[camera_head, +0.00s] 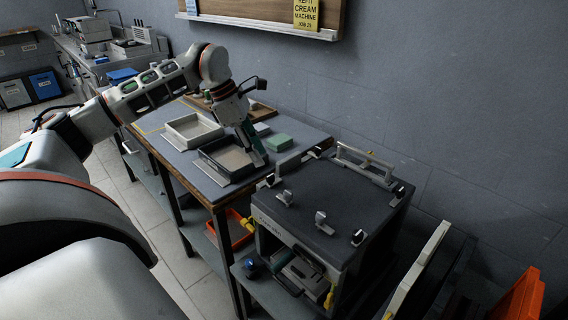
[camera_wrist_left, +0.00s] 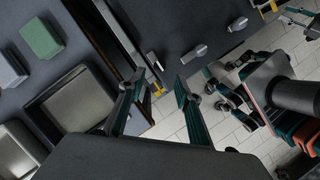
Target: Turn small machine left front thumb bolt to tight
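The small machine (camera_head: 325,190) has a dark flat top with several pale thumb bolts. In the left wrist view, a pale bolt (camera_wrist_left: 155,62) lies just beyond and between the fingers. I cannot tell whether any bolt is tight. My left gripper (camera_head: 258,161) points down beside the machine's left edge, over the table end. Its fingers (camera_wrist_left: 158,92) are apart with nothing between them.
A dark tray (camera_head: 228,160), a pale tray (camera_head: 192,130) and a green block (camera_head: 279,142) sit on the table left of the machine. An orange bin (camera_head: 240,232) is below. A grey handle bar (camera_head: 365,160) rises at the machine's back. The wall is close behind.

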